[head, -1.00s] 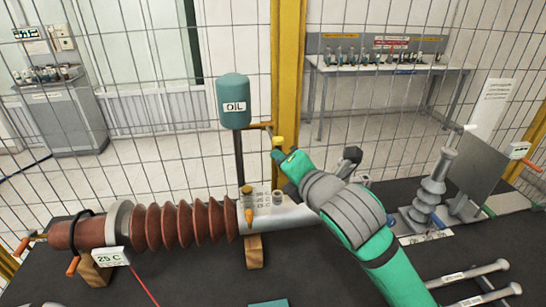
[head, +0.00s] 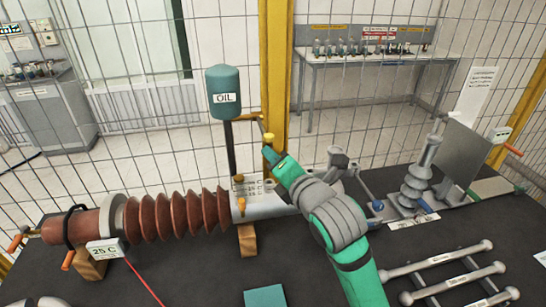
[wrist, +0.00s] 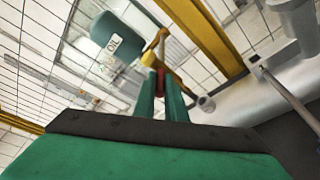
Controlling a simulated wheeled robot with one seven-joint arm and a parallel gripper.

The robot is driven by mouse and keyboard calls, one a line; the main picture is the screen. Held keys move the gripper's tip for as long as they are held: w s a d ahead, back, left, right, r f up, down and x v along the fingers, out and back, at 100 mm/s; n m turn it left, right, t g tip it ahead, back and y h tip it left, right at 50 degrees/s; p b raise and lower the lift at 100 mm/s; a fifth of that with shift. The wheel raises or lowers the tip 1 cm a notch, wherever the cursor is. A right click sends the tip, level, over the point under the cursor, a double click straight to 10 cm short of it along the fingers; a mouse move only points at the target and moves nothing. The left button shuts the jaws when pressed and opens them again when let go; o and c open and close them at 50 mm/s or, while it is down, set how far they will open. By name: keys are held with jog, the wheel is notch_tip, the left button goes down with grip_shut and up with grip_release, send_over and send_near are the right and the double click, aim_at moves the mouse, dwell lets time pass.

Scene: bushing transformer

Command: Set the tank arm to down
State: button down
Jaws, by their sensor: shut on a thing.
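The green oil tank (head: 223,90), labelled OIL, stands on a dark post behind the bushing. Its orange tank arm (head: 248,116) sticks out roughly level to the right, just below the tank. My green gripper (head: 270,152) has its fingertips at the arm's outer end, with a yellow end piece (head: 267,138) showing just above them. In the wrist view the tank (wrist: 118,36) is upper left, and the yellow-orange arm (wrist: 154,46) runs down to my fingers. They are shut on the arm's handle, where a red part shows; the fingers partly hide it.
The brown ribbed bushing (head: 180,219) lies on wooden blocks at left, with a grey body under my gripper. A grey insulator (head: 416,180) and plate stand at right. Metal rods (head: 455,283) lie at front right. A yellow post (head: 276,60) and mesh fence rise behind.

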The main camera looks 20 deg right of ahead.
jog(key=shift+d, duration=0.15)
jog(key=c, duration=1.8)
grip_release()
jog(key=shift+s+d, duration=0.1)
jog(key=shift+d, duration=0.05)
jog(key=shift+a, duration=0.3)
jog(key=shift+s+r, duration=0.1)
jog(key=shift+s, duration=0.3)
jog(key=s+r, duration=0.1)
jog(key=s, duration=0.9)
jog(key=shift+d+r, duration=0.3)
jog(key=shift+d, duration=0.1)
jog(key=shift+w, duration=0.1)
